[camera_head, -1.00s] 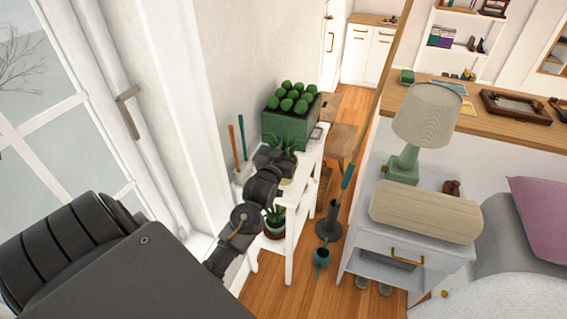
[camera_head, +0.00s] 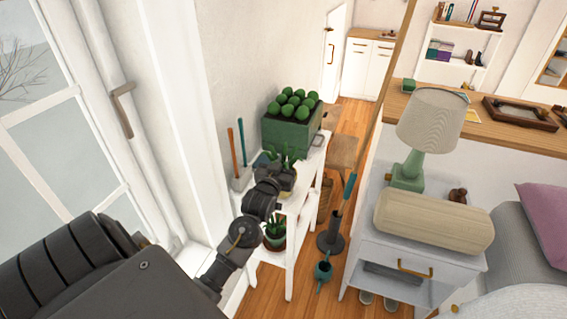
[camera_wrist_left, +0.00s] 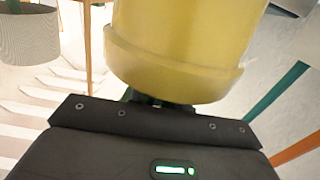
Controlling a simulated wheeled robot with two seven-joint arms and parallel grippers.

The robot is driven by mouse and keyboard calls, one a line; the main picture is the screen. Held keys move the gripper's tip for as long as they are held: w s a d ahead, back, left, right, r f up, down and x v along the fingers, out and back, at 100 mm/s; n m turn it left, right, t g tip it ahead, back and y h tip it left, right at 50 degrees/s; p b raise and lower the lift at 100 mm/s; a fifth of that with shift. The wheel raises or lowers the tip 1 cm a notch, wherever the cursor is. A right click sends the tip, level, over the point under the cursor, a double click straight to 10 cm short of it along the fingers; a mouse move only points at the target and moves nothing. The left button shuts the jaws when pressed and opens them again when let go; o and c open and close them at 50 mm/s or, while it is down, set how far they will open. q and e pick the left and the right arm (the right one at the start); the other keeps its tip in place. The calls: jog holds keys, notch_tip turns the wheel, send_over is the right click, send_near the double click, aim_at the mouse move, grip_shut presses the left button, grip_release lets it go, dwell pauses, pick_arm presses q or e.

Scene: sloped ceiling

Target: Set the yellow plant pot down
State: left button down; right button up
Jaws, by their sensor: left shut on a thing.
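The yellow plant pot (camera_head: 289,184) holds a spiky green plant (camera_head: 285,160) and is partly hidden by my left gripper in the head view. It fills the upper middle of the left wrist view (camera_wrist_left: 185,45), upright in the head view. My left gripper (camera_head: 273,170) is shut on it. The pot is at the top of the white plant stand (camera_head: 307,180), in front of the green planter. I cannot tell whether its base touches the top board. My right gripper is not in view.
The green planter (camera_head: 291,131) with round plants stands behind the pot. A blue-handled and an orange-handled tool (camera_head: 231,152) stand to the left. A potted plant (camera_head: 274,236) is on the lower shelf. A nightstand (camera_head: 410,245) with a lamp (camera_head: 432,120) stands right.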

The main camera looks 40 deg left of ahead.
pick_arm(q)
jog(key=c, duration=1.3)
grip_release()
jog(key=shift+f, duration=0.4)
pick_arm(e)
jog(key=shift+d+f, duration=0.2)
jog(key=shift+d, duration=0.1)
pick_arm(q)
jog(key=shift+s+r, duration=0.1)
jog(key=shift+r, duration=0.05)
jog(key=v, duration=0.4)
jog(key=shift+s, duration=0.15)
jog(key=v, duration=0.7)
jog(key=shift+s+d+r, duration=0.2)
jog(key=shift+d+r, duration=0.05)
jog(key=shift+d, duration=0.1)
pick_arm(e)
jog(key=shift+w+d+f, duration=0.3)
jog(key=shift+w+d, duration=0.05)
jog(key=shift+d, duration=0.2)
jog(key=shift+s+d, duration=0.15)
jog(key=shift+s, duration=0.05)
